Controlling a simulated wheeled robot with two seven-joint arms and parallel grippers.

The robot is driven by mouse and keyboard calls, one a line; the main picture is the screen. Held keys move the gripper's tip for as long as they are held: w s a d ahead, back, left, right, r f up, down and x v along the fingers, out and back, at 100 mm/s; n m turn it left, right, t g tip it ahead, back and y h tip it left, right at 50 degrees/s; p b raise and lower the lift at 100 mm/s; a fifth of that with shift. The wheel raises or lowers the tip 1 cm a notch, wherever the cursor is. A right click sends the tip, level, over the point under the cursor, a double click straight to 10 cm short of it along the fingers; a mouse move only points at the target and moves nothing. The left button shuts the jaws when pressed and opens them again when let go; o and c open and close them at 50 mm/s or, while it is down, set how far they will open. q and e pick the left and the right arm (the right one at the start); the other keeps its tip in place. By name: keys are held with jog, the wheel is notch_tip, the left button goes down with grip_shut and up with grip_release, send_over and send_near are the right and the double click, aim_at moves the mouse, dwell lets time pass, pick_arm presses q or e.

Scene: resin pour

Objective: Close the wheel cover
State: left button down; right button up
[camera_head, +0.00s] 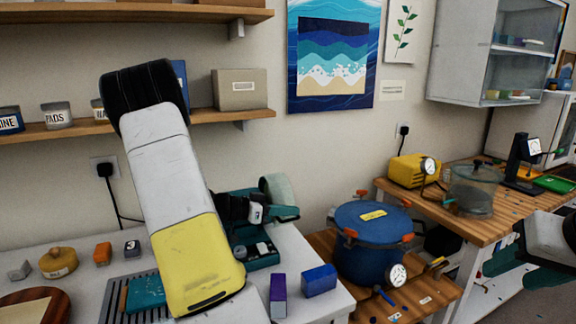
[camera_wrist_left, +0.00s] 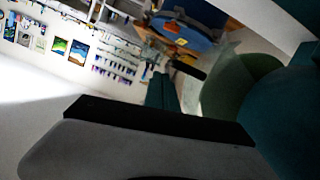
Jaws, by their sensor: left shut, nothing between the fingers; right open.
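A teal bench machine (camera_head: 262,258) stands on the white table, partly behind my left arm. A pale green rounded piece, which looks like the wheel cover (camera_head: 277,187), stands raised at its back. In the left wrist view the cover (camera_wrist_left: 238,92) is a dark green rounded shape at the right, close to the fingers. My left gripper (camera_head: 284,213) is shut and empty, just in front of and below the cover; I cannot tell whether they touch. The wheel is not clearly visible. My right gripper (camera_head: 520,268) is open and empty at the right edge, far from the machine.
A purple block (camera_head: 278,295) and a blue block (camera_head: 319,280) lie on the table in front of the machine. A blue pressure pot (camera_head: 371,240) stands right of it on a wooden stand. A shelf (camera_head: 225,117) is above. Several small items line the table's left.

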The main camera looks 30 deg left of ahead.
pick_arm(q)
jog(key=shift+s+d+f, duration=0.1)
jog(key=shift+f, duration=0.55)
jog(key=shift+f, duration=0.15)
